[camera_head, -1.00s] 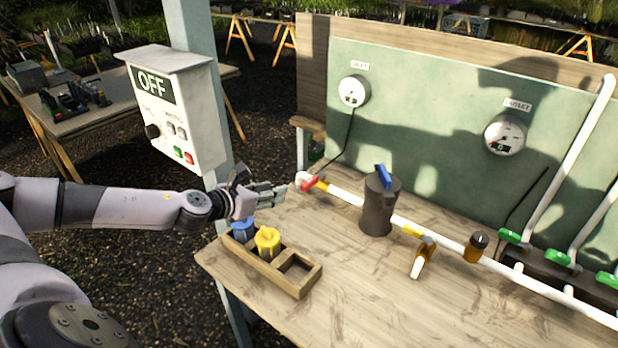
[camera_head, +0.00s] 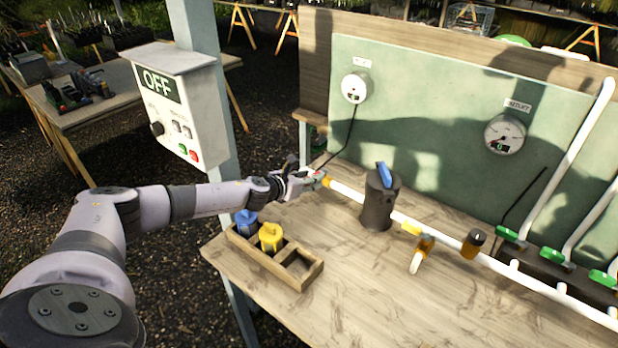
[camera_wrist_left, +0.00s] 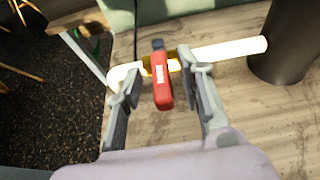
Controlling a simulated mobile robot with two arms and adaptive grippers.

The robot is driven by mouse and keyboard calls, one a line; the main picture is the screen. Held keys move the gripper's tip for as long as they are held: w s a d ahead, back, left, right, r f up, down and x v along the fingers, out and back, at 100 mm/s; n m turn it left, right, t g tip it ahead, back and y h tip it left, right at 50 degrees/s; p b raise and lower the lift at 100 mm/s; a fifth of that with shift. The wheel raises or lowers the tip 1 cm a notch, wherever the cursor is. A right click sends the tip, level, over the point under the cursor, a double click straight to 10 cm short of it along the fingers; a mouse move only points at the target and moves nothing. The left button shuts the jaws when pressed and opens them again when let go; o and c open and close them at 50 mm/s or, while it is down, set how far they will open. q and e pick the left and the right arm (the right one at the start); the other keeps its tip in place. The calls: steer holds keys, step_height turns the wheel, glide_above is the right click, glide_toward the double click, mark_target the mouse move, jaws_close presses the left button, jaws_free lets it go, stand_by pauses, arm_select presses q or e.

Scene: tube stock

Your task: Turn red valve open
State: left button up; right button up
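The red valve handle (camera_wrist_left: 162,88) sits on the white pipe (camera_wrist_left: 228,50) at its left end. In the left wrist view it lies between the two fingers of my left gripper (camera_wrist_left: 160,90), and gaps show on both sides of it. The fingers are apart. In the head view my left gripper (camera_head: 314,179) reaches the pipe's left end and hides most of the valve. The handle points across the pipe, toward the wrist camera. My right gripper is not in either view.
A dark grey canister with a blue top (camera_head: 379,200) stands right of the valve. A wooden tray (camera_head: 296,279) with blue and yellow pieces sits at the table's near left corner. A control box reading OFF (camera_head: 178,110) stands on the left post. Green valves (camera_head: 512,236) are at right.

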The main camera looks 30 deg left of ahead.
arm_select(q)
steer(key=shift+c, duration=0.4)
jaws_close()
stand_by(0.6)
